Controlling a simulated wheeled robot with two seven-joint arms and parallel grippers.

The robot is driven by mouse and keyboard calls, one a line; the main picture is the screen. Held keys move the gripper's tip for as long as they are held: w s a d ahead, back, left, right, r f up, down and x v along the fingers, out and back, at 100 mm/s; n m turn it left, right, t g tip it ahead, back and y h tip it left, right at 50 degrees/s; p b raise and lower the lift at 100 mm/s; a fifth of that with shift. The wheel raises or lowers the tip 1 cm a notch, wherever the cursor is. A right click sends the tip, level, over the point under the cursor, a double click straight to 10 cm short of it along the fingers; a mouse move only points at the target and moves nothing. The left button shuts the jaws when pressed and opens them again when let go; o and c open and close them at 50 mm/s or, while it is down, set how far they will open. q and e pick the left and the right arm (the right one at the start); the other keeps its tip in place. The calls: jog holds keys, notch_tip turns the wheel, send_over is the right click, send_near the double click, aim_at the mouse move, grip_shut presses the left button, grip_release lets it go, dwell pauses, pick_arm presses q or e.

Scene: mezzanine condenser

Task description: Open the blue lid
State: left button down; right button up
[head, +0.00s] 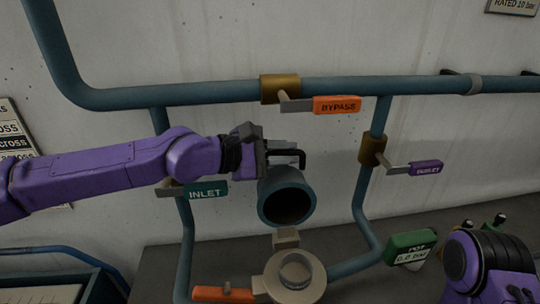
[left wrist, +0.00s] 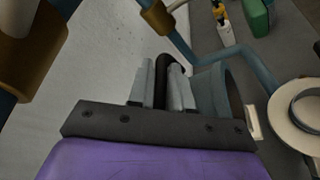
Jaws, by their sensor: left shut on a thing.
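The blue lid (head: 270,192) is a hollow teal-blue cup in the middle of the head view. It is tilted up, with its dark open mouth facing me. A beige hinge block (head: 286,238) shows below it, beside a beige round flange (head: 285,292) with a grey ring. My left gripper (head: 284,153) is shut on the lid's black bar handle (head: 301,157). In the left wrist view the black handle (left wrist: 161,72) runs between the grey fingers, with the lid (left wrist: 212,92) just to their right. My right gripper does not show.
Blue pipes (head: 200,94) surround the lid, with an orange BYPASS lever (head: 337,104), a green INLET lever (head: 207,194), a purple lever (head: 426,168) and a low orange lever (head: 222,294). A green gauge box (head: 410,245) stands right, near my purple-and-black right arm.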

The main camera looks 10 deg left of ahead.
pick_arm(q)
jog(key=shift+f, duration=0.15)
jog(key=c, duration=1.1)
grip_release()
jog(key=shift+s, duration=0.1)
jog(key=shift+a, duration=0.2)
jog(key=b+v, duration=0.2)
jog(key=v, duration=0.8)
